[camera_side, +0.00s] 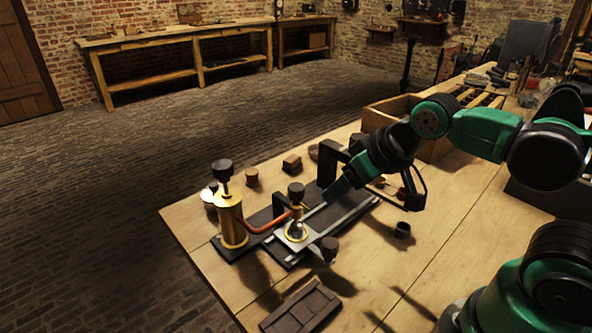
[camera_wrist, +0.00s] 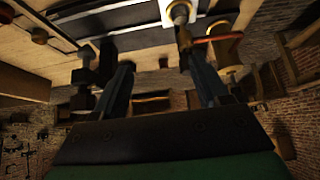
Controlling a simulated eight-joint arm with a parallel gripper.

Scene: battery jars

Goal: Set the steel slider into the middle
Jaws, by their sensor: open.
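A black-based apparatus (camera_side: 273,258) lies on the bench with pale steel rails (camera_side: 335,215) along it. A light metal piece with a brass ring (camera_side: 296,233), apparently the steel slider, sits toward the rails' left end under a black-knobbed brass post (camera_side: 297,197). It seems to show at the top of the wrist view (camera_wrist: 179,12). My gripper (camera_side: 336,190) is above the rails, right of that piece and apart from it. In the wrist view its two fingers (camera_wrist: 165,78) are spread with nothing held between them. The side view hides the rails' far part behind the arm.
A brass cylinder with a black knob (camera_side: 231,215) stands at the apparatus's left end, joined by a copper rod (camera_side: 268,225). A black bracket (camera_side: 328,158) rises behind.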

